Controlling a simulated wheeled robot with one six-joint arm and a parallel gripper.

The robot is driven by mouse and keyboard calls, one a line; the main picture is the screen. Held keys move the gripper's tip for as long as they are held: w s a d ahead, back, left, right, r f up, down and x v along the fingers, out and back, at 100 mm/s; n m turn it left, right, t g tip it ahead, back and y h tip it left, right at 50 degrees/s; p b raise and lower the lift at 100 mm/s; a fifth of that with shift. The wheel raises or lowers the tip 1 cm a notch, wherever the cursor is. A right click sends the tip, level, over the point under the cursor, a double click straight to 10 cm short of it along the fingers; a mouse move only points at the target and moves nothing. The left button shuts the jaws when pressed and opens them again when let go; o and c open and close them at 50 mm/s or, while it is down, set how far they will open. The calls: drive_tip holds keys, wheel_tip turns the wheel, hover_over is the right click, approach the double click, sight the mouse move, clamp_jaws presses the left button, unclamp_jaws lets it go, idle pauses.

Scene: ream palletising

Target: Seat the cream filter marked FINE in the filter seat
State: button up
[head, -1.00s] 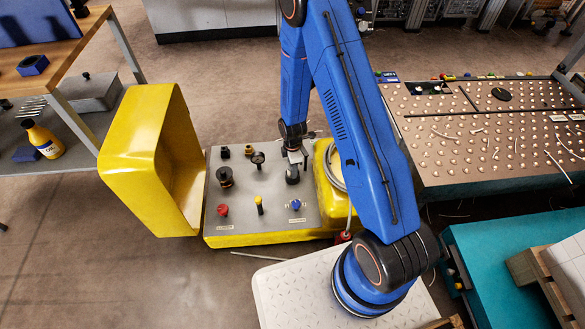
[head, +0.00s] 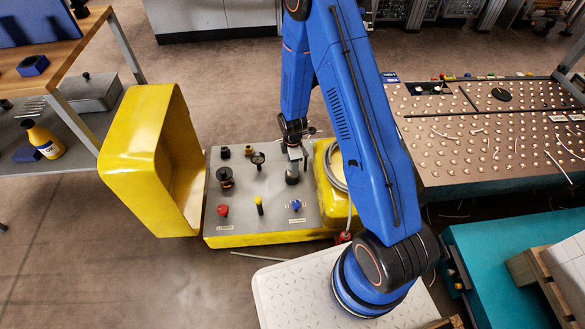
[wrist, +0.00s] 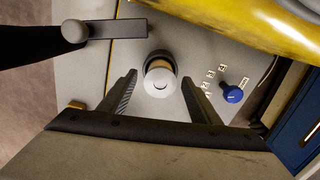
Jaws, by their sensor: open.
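A short upright cylinder with a pale grey round top and a tan side (wrist: 160,78) stands between my gripper's fingers in the wrist view, a gap on each side. No FINE mark can be read on it, and I cannot tell whether it is the cream filter or whether it sits in the filter seat. My gripper (wrist: 158,92) is open and empty. In the head view it hangs over the grey panel, above a dark cylinder (head: 292,173).
The grey panel (head: 240,190) carries a black fitting (head: 225,177), a gauge (head: 258,159), and red (head: 223,210), yellow (head: 259,205) and blue (head: 296,204) knobs. A yellow open hood (head: 140,140) stands at left. A studded table (head: 480,150) is at right.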

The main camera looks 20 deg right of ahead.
drive_tip(key=s+d+r+m+t, duration=0.1)
drive_tip(key=s+r+m, duration=0.2)
drive_tip(key=r, duration=1)
drive_tip(key=s+d+r+m+t, duration=0.1)
drive_tip(key=s+d+r+m, duration=0.2)
drive_tip(key=r, duration=1)
drive_tip(key=s+r+m, duration=0.3)
drive_tip(key=s+r, duration=0.1)
drive_tip(key=r, duration=0.8)
drive_tip(key=s+d+r+m+t, duration=0.1)
drive_tip(key=s+r+m, duration=0.3)
drive_tip(key=s, duration=0.7)
drive_tip(key=s+d+r+m+t, duration=0.1)
drive_tip(key=s+r+m, duration=0.3)
drive_tip(key=s+r, duration=0.4)
drive_tip(key=s+d, duration=0.1)
drive_tip(key=s, duration=0.2)
drive_tip(key=shift+r+m+t, duration=0.3)
drive_tip(key=shift+r+t, duration=0.05)
drive_tip(key=shift+t, duration=0.05)
drive_tip(key=shift+c, duration=0.3)
